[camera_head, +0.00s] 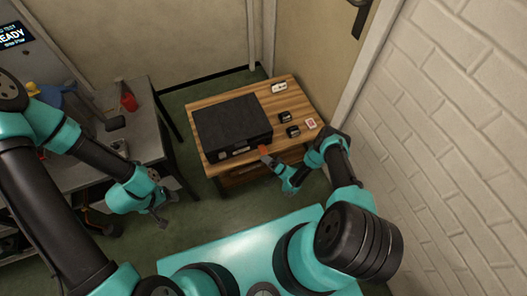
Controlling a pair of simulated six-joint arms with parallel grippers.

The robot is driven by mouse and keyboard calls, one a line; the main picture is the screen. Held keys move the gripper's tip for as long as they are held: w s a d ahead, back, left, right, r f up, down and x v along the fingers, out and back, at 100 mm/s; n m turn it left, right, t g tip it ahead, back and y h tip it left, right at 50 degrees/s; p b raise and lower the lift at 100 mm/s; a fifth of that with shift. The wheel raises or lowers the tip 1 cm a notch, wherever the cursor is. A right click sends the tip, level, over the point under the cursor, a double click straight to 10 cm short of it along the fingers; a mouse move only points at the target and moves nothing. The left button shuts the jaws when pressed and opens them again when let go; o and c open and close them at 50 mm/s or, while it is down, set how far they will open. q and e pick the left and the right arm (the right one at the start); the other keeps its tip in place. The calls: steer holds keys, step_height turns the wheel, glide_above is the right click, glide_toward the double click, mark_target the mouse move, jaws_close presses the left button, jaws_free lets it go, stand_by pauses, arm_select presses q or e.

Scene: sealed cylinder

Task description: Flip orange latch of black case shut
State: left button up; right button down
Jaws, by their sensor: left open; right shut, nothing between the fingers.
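The black case (232,120) lies on the wooden table with its lid down. A small orange latch (263,150) shows at the right end of its front side; whether it is up or down is too small to tell. My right gripper (269,160) is shut and empty, with its tips right at the latch. I cannot tell whether they touch it. My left gripper (161,222) is open and empty, low and in front of the grey bench, well away from the case.
The wooden table (198,107) also holds a white item (279,87), two small black items (285,116) and a white-and-red card (311,123) right of the case. A cluttered grey bench (145,110) stands left. A brick wall (460,100) bounds the right.

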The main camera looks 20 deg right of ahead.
mark_target(263, 153)
steer(key=shift+r, duration=0.15)
stand_by(0.6)
steer(key=shift+w+r, duration=0.15)
steer(key=shift+r, duration=0.1)
steer(key=shift+w+r, duration=0.1)
steer(key=shift+r, duration=0.25)
stand_by(0.7)
steer(key=shift+w+d+r, duration=0.1)
steer(key=shift+w+r, duration=0.25)
steer(key=shift+r, duration=0.2)
stand_by(0.4)
steer(key=shift+w+r, duration=0.25)
steer(key=shift+r, duration=0.4)
stand_by(0.7)
steer(key=shift+s+a+f, duration=0.2)
steer(key=shift+f, duration=0.05)
steer(key=f, duration=0.1)
steer(key=s+f, duration=0.1)
steer(key=f, duration=0.1)
steer(key=shift+s+d+f, duration=0.2)
steer(key=shift+s+f, duration=0.1)
steer(key=shift+f, duration=0.1)
stand_by(0.6)
